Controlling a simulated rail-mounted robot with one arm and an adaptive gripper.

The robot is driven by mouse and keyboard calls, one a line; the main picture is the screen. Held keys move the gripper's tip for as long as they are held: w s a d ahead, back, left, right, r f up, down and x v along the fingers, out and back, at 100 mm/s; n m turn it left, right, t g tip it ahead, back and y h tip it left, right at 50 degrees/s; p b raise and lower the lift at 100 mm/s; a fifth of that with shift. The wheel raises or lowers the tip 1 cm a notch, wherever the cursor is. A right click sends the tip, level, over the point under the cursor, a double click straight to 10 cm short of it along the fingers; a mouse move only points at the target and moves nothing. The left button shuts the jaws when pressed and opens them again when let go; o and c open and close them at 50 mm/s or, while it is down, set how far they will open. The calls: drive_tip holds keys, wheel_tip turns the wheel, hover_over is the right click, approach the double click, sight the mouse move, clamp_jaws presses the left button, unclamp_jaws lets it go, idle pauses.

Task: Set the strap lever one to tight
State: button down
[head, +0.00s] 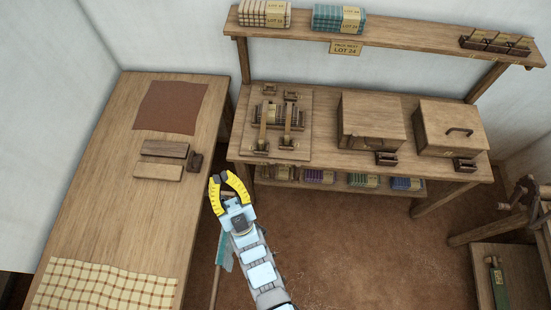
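A wooden board (304,101) lies on the left part of the back bench. It carries two upright strap-like levers side by side, a left one (264,122) and a right one (288,124), with small dark blocks at their ends. Which of them is strap lever one cannot be told, and their settings are too small to read. My gripper (219,178) has yellow fingers with a gap between them and holds nothing visible. It is in front of the bench and to the left of the board, apart from both levers.
The back bench also holds two wooden boxes (372,112) (450,122). A shelf (400,32) above carries folded cloth bundles. The left table (125,225) has a brown mat (171,107), wooden blocks and checked cloth (103,286). Open floor (365,240) lies in front of the bench.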

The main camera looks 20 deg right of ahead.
drive_tip(key=w+d+f+m+g+h+b, duration=0.1)
drive_tip(key=w+d+f+g+b, duration=0.25)
drive_tip(key=w+f, duration=0.5)
drive_tip(key=w+d+f+m+g+h+b, duration=0.15)
drive_tip(key=w+f+g+b, duration=0.35)
drive_tip(key=w, duration=0.6)
drive_tip(key=w+d+f+g+b, duration=0.2)
drive_tip(key=w+d+f+g, duration=0.15)
drive_tip(key=w+f, duration=0.55)
drive_tip(key=w+d+f+m+g+h+b, duration=0.25)
drive_tip(key=d+f+g+b, duration=0.4)
drive_tip(key=d+f, duration=0.4)
drive_tip(key=s+d+f+m+g+y+b, duration=0.1)
drive_tip(key=s+d+f+m+g+b, duration=0.2)
drive_tip(key=s+f+g, duration=0.4)
drive_tip(key=shift+d+g+b, duration=0.45)
drive_tip(key=shift+d+b, duration=0.15)
drive_tip(key=shift+b, duration=0.45)
drive_tip(key=shift+f, duration=0.1)
drive_tip(key=shift+f, duration=0.15)
